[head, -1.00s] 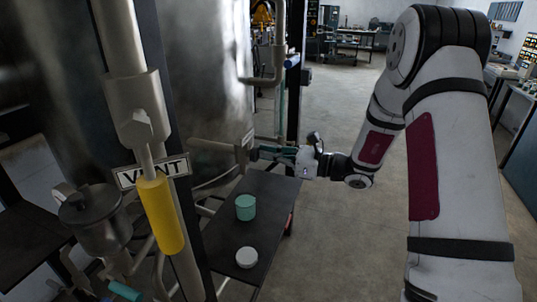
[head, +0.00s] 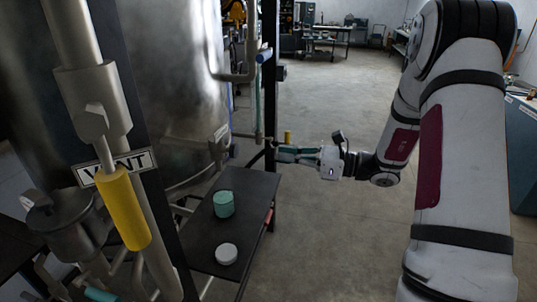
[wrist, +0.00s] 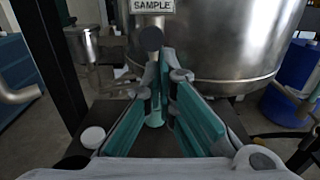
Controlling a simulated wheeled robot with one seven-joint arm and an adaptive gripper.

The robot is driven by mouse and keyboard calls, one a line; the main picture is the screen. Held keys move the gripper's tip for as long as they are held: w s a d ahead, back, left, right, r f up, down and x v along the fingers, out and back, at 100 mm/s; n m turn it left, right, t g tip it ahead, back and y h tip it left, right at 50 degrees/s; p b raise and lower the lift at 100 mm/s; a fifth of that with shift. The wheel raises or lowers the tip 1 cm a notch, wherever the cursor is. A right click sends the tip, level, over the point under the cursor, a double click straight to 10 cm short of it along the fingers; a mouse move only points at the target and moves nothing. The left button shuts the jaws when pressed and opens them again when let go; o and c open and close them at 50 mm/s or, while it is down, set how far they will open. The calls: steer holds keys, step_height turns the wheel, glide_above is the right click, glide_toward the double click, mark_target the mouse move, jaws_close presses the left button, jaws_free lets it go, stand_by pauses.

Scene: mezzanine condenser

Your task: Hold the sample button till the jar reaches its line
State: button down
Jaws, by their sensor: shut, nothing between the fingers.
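The SAMPLE sign (wrist: 152,6) is at the top of the wrist view. A dark round knob, likely the sample button (wrist: 151,39), shows below it, just beyond my fingertips; I cannot tell whether they touch. My gripper (head: 279,153) is shut and empty, right of the tank and above the floor beyond the table; its teal fingers meet in the wrist view (wrist: 164,68). The teal jar (head: 223,204) stands on the dark table. It shows partly between the fingers in the wrist view (wrist: 154,119). Its line and level cannot be made out.
A white round lid (head: 226,253) lies on the dark table (head: 250,194), near the jar. The metal tank (head: 170,90) stands behind. A VENT sign (head: 115,167) and yellow handle (head: 124,208) are at left. A dark post (head: 271,90) rises near my gripper.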

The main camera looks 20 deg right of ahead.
steer(key=shift+v, duration=0.95)
steer(key=s+a+r+n+g+h, duration=0.45)
steer(key=s+a+n+g, duration=0.55)
steer(key=s+a+n, duration=0.4)
steer(key=s+d+r+n+t+h, duration=0.2)
steer(key=s+d+n+h, duration=0.1)
steer(key=s+n+h, duration=0.2)
steer(key=s+d+r+n+t+h, duration=0.2)
steer(key=s+n+h, duration=0.3)
steer(key=s, duration=0.3)
steer(key=shift+s+d+n, duration=0.3)
steer(key=shift+d+n, duration=0.1)
steer(key=shift+n, duration=0.1)
